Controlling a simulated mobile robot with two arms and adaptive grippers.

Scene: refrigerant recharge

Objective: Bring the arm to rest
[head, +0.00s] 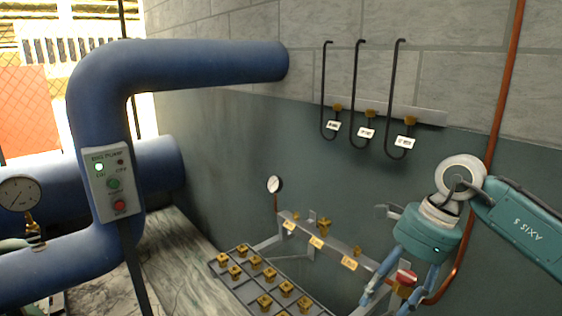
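My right arm comes in from the right, and its teal gripper (390,297) points down at the lower right. Its two blue fingers are spread apart. A red-topped brass fitting (405,279) shows between the fingers, close to the right one; I cannot tell whether they touch. The finger ends lie near the bottom edge of the picture. My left gripper is not in view.
A grey rail (332,244) with yellow tags and brass fittings runs beside the gripper. A rack (222,272) of brass fittings stands left of it. Black hoses (355,95) hang on the wall. A copper pipe (507,80) runs behind my arm. Blue pipes (180,62) and a pump switch box (112,186) stand left.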

